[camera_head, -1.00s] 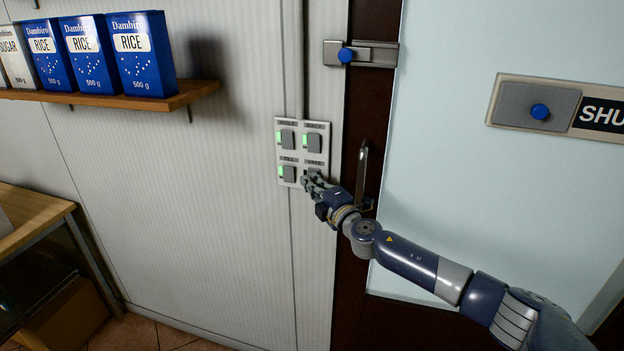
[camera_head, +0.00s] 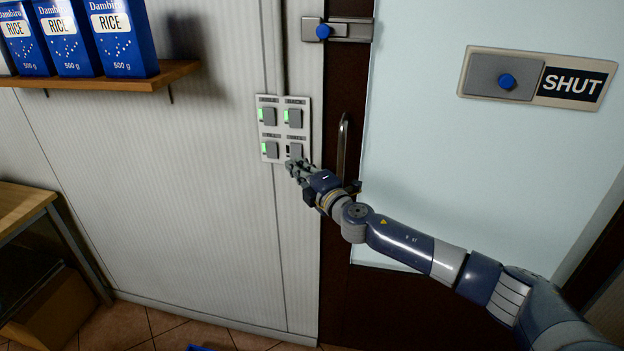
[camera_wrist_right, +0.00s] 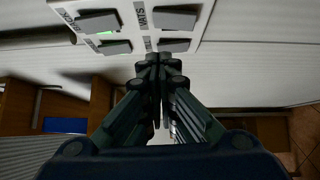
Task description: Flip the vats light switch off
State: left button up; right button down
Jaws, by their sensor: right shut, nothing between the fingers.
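A pale switch panel (camera_head: 284,128) is on the ribbed wall beside the dark door frame and carries several grey rocker switches with small labels. The vats switch (camera_head: 295,151) is at the lower right; its indicator window is dark, while the other switches show green. In the right wrist view, the label "VATS" is beside a grey rocker, the vats switch (camera_wrist_right: 175,18). My right gripper (camera_head: 294,167) is shut and empty, its fingertips just below the vats switch. In the wrist view the gripper (camera_wrist_right: 159,60) points at the panel; contact cannot be told. My left gripper is out of view.
A door handle (camera_head: 342,148) stands upright just right of the panel, close to my right wrist. A latch (camera_head: 337,30) and a SHUT sign (camera_head: 538,78) are on the door side. A wooden shelf (camera_head: 130,79) with blue rice boxes is at upper left.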

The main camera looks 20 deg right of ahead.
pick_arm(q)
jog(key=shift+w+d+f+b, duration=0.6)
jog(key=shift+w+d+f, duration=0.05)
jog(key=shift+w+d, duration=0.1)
pick_arm(e)
jog(key=s+d+r, duration=0.1)
jog(key=s, duration=0.6)
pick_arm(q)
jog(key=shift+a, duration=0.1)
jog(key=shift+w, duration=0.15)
pick_arm(e)
jog(key=shift+d, duration=0.1)
